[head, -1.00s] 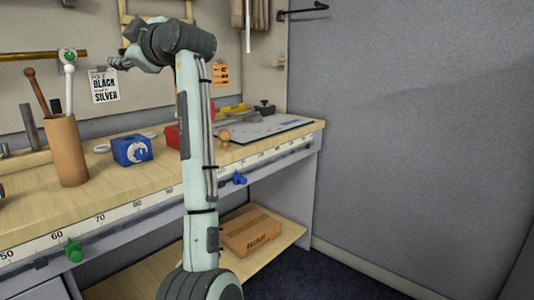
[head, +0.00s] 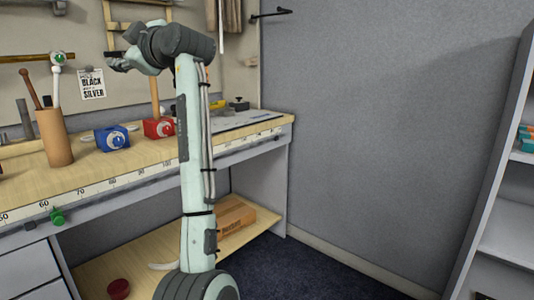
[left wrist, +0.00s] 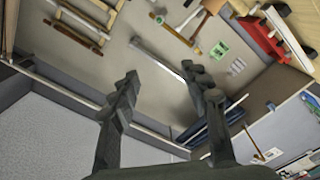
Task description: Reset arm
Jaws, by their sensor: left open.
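My left arm rises upright through the middle of the head view and bends left at the top. Its gripper (head: 120,63) is held above the workbench, in front of the back wall, and is small and partly hidden by the wrist there. In the left wrist view the two dark fingers of my left gripper (left wrist: 160,78) stand apart with nothing between them. The wall and hanging tools lie beyond them. My right gripper is in neither view.
The workbench (head: 90,170) holds a wooden tool cup (head: 55,138), a blue box (head: 112,138) and a red box (head: 158,128). A cardboard box (head: 235,215) lies on the lower shelf. A grey shelf unit (head: 510,200) stands at right; carpet (head: 310,270) is clear between.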

